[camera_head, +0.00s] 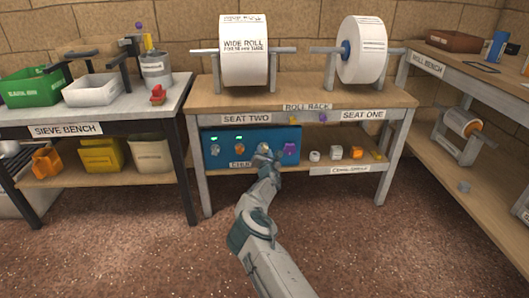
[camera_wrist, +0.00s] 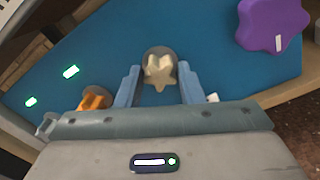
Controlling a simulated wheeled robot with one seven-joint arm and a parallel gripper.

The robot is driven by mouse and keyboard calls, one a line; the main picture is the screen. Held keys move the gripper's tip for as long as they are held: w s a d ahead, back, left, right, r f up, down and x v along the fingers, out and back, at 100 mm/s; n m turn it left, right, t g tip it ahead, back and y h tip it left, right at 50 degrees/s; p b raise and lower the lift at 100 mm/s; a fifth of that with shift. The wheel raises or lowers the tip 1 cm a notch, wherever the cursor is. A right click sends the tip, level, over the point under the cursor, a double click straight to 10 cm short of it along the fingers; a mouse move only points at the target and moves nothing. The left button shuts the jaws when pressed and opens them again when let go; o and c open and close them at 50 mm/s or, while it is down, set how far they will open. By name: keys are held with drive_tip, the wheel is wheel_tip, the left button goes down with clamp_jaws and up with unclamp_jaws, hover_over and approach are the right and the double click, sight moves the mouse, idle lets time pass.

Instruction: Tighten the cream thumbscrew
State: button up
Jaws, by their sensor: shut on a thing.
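The cream thumbscrew (camera_wrist: 160,69) is star-shaped and sits on a grey round base on the blue panel (camera_wrist: 205,45). In the wrist view it lies between the two blue-grey fingers of my gripper (camera_wrist: 158,82), which is shut on it. In the head view my gripper (camera_head: 266,158) is at the front of the blue panel (camera_head: 225,158), under the roll rack, and largely hides the thumbscrew there. I cannot tell how far the screw is turned.
A purple knob (camera_wrist: 272,24) is on the panel to the right, and an orange knob (camera_wrist: 95,101) is at the lower left. The roll rack top (camera_head: 300,97) overhangs my gripper. The floor in front is clear.

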sight(264, 150)
drive_tip(key=m, duration=0.9)
drive_tip(key=shift+d+m, duration=0.1)
drive_tip(key=shift+m, duration=0.2)
drive_tip(key=m, duration=0.4)
drive_tip(key=shift+m, duration=0.3)
drive_tip(key=m, duration=0.4)
drive_tip(key=shift+m, duration=0.4)
drive_tip(key=o, duration=0.9)
drive_tip(key=shift+o, duration=0.2)
drive_tip(key=shift+s, duration=0.1)
drive_tip(key=shift+s+r+p, duration=0.15)
drive_tip(key=shift+s+p, duration=0.7)
drive_tip(key=shift+p, duration=0.25)
drive_tip(key=shift+s+p, duration=0.7)
drive_tip(key=shift+s, duration=0.4)
